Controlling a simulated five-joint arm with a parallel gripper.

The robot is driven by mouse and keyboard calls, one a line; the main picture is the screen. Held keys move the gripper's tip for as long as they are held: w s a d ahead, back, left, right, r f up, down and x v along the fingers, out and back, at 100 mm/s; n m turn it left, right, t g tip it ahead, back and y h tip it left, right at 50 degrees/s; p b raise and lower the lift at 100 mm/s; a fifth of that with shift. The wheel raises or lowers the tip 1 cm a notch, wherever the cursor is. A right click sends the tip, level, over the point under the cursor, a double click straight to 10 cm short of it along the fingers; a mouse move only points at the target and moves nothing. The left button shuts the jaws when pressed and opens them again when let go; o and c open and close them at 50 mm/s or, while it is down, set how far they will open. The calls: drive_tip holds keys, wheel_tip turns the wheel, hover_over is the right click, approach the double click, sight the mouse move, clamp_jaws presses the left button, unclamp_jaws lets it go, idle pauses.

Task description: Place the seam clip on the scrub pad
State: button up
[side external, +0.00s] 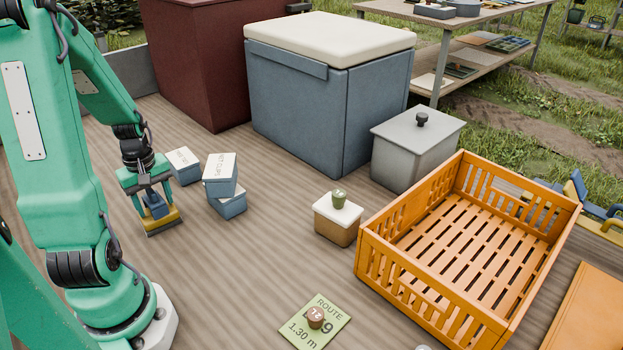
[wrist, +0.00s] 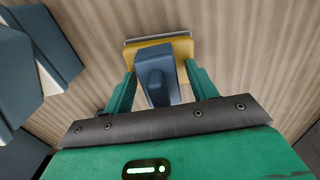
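My gripper (side external: 154,205) is low over the floor at the left, pointing down. Its fingers stand on either side of the blue handle of a yellow block with a grey underside (side external: 162,222), which looks like the scrub pad. In the wrist view the blue handle (wrist: 154,75) sits between the fingers (wrist: 160,80), with narrow gaps showing beside it. The yellow block (wrist: 182,46) lies beyond the fingertips. I cannot clearly pick out the seam clip; a small brown round piece (side external: 316,316) sits on the green route card (side external: 300,333).
Blue boxes with white labelled lids (side external: 220,170) stand just right of my gripper. An orange crate (side external: 400,290) stands at right. A large blue chest (side external: 300,110) stands behind. The middle floor is clear.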

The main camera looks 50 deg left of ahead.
sight(151, 190)
drive_tip(key=shift+r, duration=0.15)
wheel_tip(151, 190, up, 12)
drive_tip(key=shift+r, duration=0.1)
idle(0.8)
idle(0.5)
drive_tip(key=w+d+r+m+t, duration=0.1)
drive_tip(key=d+r+m+t, duration=0.1)
drive_tip(key=d+m, duration=0.4)
drive_tip(key=w+d+r+m+t, duration=0.1)
drive_tip(key=w+d+r+m, duration=0.1)
drive_tip(key=d+m, duration=0.4)
drive_tip(key=w+d+r+m+t, duration=0.2)
drive_tip(key=d+m, duration=0.4)
drive_tip(key=d, duration=0.6)
drive_tip(key=shift+w+d+r+t, duration=0.2)
drive_tip(key=shift+d+r+t, duration=0.1)
drive_tip(key=shift+r, duration=0.6)
